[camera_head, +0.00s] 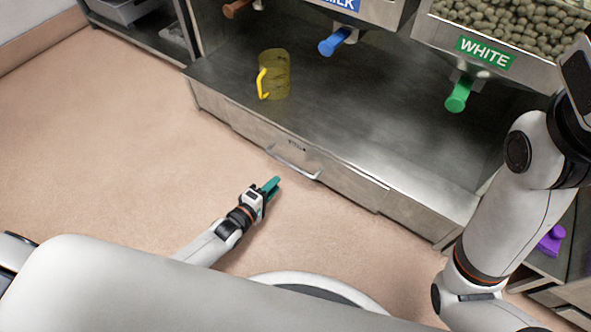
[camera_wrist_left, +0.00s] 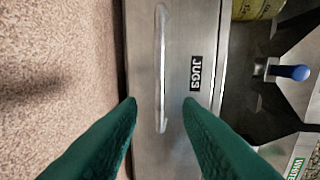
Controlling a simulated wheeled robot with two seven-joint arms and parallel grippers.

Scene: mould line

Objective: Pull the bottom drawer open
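The bottom drawer (camera_head: 338,178) is a metal front low in the steel unit, and it looks shut. Its pale bar handle (camera_head: 293,164) shows on the front. In the left wrist view the handle (camera_wrist_left: 161,70) runs up the picture beside a black label reading JUGS (camera_wrist_left: 195,72). My left gripper (camera_head: 274,185), with green fingers, is in front of the drawer, a little short of the handle. In the left wrist view its fingers (camera_wrist_left: 160,101) are apart and empty, with the lower part of the handle lined up between them. My right arm shows at the right; its gripper is out of frame.
A yellow see-through jug (camera_head: 274,75) stands on the steel counter (camera_head: 370,120) above the drawer. Dispensers with blue (camera_head: 335,41) and green (camera_head: 460,94) taps hang above. The floor (camera_head: 120,130) in front of the unit is clear at left.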

